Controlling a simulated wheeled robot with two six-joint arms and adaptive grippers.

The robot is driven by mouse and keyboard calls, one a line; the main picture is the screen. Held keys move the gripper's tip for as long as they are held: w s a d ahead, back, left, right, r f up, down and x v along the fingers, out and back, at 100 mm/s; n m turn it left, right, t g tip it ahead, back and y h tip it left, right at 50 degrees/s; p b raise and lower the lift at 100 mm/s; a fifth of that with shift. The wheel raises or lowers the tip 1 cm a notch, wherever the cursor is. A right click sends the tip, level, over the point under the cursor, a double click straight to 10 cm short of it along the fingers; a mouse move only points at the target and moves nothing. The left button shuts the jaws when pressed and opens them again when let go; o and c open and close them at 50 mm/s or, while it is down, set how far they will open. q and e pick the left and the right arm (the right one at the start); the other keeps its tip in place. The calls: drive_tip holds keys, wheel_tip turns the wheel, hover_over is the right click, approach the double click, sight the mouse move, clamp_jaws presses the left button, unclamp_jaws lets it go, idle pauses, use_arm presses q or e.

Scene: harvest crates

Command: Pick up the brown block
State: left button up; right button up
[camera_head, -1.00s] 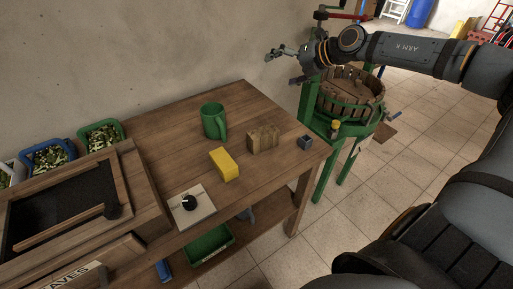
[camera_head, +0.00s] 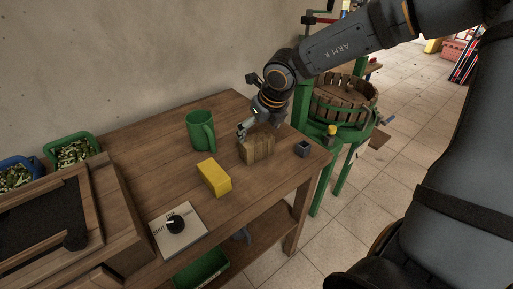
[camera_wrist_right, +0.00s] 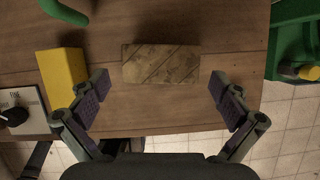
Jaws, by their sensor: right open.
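The brown block (camera_head: 257,146) is a wooden, box-shaped piece on the table, right of the yellow block. In the right wrist view the brown block (camera_wrist_right: 161,64) lies lengthwise across the picture, ahead of and between the spread fingers. My right gripper (camera_head: 254,124) is above and just behind the block in the head view, partly overlapping its top edge. In the wrist view my right gripper (camera_wrist_right: 165,92) is open and empty, with a finger to either side of the block and gaps at both ends. My left gripper is not in view.
The yellow block (camera_head: 214,177) and green mug (camera_head: 201,131) stand left of the brown block. A knob plate (camera_head: 178,230) is at the front. A green press (camera_head: 340,110) stands beyond the table.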

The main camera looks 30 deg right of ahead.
sight(258, 139)
drive_tip(key=x, duration=0.4)
drive_tip(key=shift+s+d+f, duration=0.15)
drive_tip(key=shift+f, duration=0.15)
drive_tip(key=shift+w+f, duration=0.2)
drive_tip(key=shift+f, duration=0.1)
drive_tip(key=shift+s+r, duration=0.1)
drive_tip(key=shift+c, duration=0.5)
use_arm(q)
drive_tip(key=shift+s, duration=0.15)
use_arm(e)
drive_tip(key=c, duration=0.8)
drive_tip(key=shift+c, duration=0.2)
